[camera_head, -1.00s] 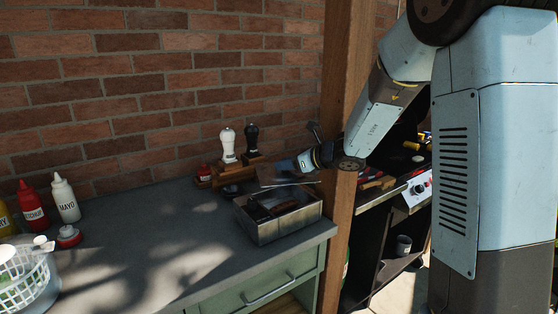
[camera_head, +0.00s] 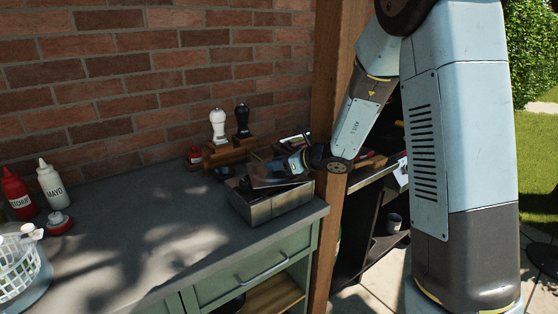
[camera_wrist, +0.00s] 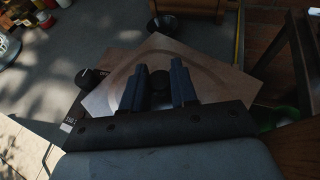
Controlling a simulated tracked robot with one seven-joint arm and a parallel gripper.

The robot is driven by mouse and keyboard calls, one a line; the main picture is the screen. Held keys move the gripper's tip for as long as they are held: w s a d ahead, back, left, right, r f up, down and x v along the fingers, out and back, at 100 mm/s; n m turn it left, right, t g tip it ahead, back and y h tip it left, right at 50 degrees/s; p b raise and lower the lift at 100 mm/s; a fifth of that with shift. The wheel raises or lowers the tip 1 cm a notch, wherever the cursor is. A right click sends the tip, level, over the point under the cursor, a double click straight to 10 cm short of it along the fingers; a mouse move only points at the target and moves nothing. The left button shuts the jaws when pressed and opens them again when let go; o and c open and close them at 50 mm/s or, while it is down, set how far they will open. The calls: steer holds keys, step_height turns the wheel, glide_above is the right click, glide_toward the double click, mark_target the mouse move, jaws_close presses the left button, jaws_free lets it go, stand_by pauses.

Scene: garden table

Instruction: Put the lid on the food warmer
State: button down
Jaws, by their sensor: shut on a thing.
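The food warmer (camera_head: 277,208) is an open metal box near the right end of the grey counter. Its inside is dark and partly hidden. The lid (camera_head: 265,172) is a flat metal plate, tilted over the back of the warmer. My gripper (camera_head: 296,164) holds it from the upper right. In the wrist view, both fingers of my gripper (camera_wrist: 160,72) are closed around the dark knob of the lid (camera_wrist: 216,72). The lid sits rotated against the warmer's outline there. I cannot tell whether the lid touches the rim.
A white grinder (camera_head: 218,125) and a black one (camera_head: 242,120) stand on a wooden rack behind the warmer. A wooden post (camera_head: 328,110) rises close to its right. Ketchup (camera_head: 17,194) and mayo (camera_head: 54,187) bottles stand far left. The middle counter is clear.

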steer(key=shift+f, duration=0.5)
stand_by(0.6)
steer(key=c, duration=0.8)
jaws_free()
steer(key=v, duration=1.3)
steer(key=shift+s+d+r, duration=0.1)
steer(key=shift+s+d, duration=0.1)
steer(key=shift+d, duration=0.05)
